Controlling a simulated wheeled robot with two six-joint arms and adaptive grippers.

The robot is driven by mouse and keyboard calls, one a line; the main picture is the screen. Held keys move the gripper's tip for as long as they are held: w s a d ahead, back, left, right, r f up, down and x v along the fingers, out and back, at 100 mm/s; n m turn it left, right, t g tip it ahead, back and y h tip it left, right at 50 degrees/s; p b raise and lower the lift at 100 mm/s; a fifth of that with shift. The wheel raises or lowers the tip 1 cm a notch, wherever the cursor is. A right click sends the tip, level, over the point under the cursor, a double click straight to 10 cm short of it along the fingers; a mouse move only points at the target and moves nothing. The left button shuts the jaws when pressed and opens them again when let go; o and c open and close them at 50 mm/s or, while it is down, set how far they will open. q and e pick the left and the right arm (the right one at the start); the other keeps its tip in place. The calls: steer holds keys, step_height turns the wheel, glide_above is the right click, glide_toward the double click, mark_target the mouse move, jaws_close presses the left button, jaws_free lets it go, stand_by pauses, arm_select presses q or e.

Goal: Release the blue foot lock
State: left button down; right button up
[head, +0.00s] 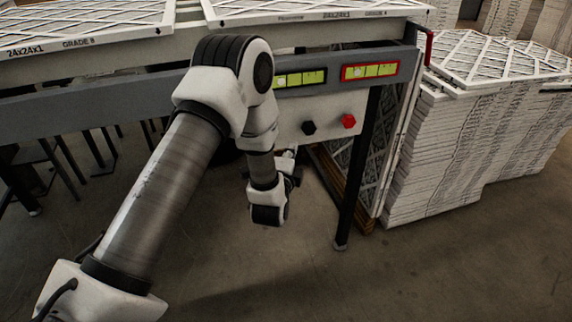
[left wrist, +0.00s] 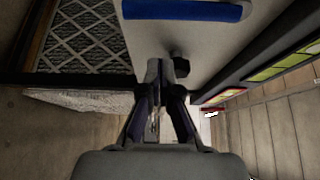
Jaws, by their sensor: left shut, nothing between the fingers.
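A blue bar (left wrist: 182,10), which looks like the blue foot lock, lies across the pale panel at the top of the left wrist view. I cannot make it out in the head view, where my arm covers part of that area. My left gripper (left wrist: 160,72) is shut and empty, with its fingertips apart from the blue bar in the picture. In the head view the left wrist hangs in front of the pale panel (head: 332,110), and its fingers are mostly hidden. My right gripper is in neither view.
A black knob (head: 308,128) and a red knob (head: 348,121) stick out of the panel; the black knob (left wrist: 181,65) is close to my fingertips in the wrist view. A dark table leg (head: 354,180) and stacked filters (head: 450,150) stand to the right. The front floor is clear.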

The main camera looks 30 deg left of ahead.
arm_select(q)
steer(key=a, duration=0.1)
steer(key=s+a, duration=0.1)
steer(key=a, duration=0.1)
steer(key=shift+s+a, duration=0.2)
steer(key=shift+s, duration=0.1)
steer(key=s+a+r+m+g+p, duration=0.3)
steer(key=m+p, duration=0.4)
steer(key=p, duration=2.1)
steer(key=s+a+g, duration=0.1)
steer(key=g, duration=0.1)
steer(key=shift+s+r+g+y, duration=0.3)
steer(key=shift+s+r+y, duration=0.1)
steer(key=shift+a, duration=0.15)
